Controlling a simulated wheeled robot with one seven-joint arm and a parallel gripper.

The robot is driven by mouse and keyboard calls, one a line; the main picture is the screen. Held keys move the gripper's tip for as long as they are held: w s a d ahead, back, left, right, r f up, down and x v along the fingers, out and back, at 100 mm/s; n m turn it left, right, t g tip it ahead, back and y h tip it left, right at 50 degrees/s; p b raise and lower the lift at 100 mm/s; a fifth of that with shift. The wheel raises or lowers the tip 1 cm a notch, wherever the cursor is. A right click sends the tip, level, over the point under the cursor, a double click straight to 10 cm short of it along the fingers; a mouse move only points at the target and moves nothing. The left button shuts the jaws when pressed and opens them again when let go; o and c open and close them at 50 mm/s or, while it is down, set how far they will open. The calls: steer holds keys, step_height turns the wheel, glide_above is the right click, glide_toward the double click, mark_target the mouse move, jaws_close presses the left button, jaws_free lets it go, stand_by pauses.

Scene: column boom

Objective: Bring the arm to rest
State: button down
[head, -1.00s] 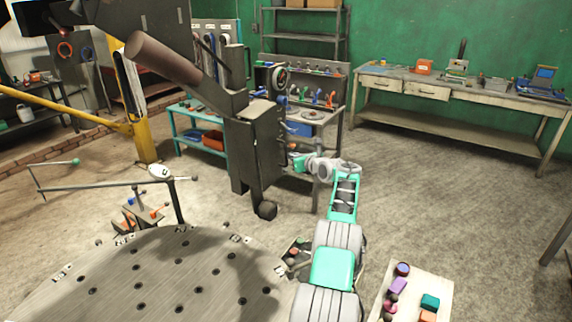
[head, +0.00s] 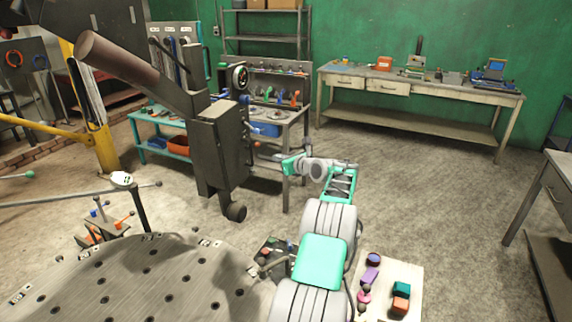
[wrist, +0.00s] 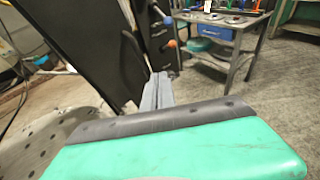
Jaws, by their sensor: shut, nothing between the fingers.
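My arm (head: 320,262), green and grey, reaches forward from the bottom of the head view. Its far end bends left toward the dark column (head: 222,150) of the boom. In the wrist view my gripper (wrist: 158,88) shows as two grey fingers pressed together with nothing between them, beyond my green and black housing. The dark column (wrist: 92,50) stands close on the left of the fingers there. I cannot tell whether they touch it. In the head view the fingertips are too small to make out clearly.
A round perforated metal table (head: 140,280) is at lower left. A small tray table (head: 412,275) with coloured blocks stands right of my arm. A workbench (head: 268,115) stands behind the column, and a long bench (head: 420,90) lines the green wall. Floor between is clear.

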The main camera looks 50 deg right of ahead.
steer(key=s+a+f+n+g+y, duration=0.1)
steer(key=s+f+n+g, duration=0.2)
steer(key=s+f+n, duration=0.35)
steer(key=s+a+f+n+g+y, duration=0.15)
steer(key=s+f+n, duration=0.25)
steer(key=f+n, duration=0.55)
steer(key=s+a+f+n+g+y, duration=0.3)
steer(key=s+a+f+n+g, duration=0.3)
steer(key=s+a+f+n, duration=0.5)
steer(key=s+a+r+n+g, duration=0.15)
steer(key=a+r, duration=0.25)
steer(key=a, duration=0.5)
steer(key=s+a+r+n+g, duration=0.1)
steer(key=s+a+r+g, duration=0.15)
steer(key=a, duration=0.65)
steer(key=s+a+r+n+g, duration=0.1)
steer(key=a+r, duration=0.3)
steer(key=a, duration=0.5)
steer(key=w+a+r+n+t, duration=0.2)
steer(key=a+r, duration=0.5)
steer(key=a, duration=0.4)
steer(key=w+a+r+n+t+h, duration=0.1)
steer(key=w+a+r+n+t, duration=0.2)
steer(key=w+a+r+n, duration=0.2)
steer(key=a+r+n, duration=0.1)
steer(key=a+r, duration=0.2)
steer(key=a, duration=0.3)
steer(key=shift+a+r+n+t, duration=0.2)
steer(key=shift+r+n+t, duration=0.1)
steer(key=shift+n+t, duration=0.05)
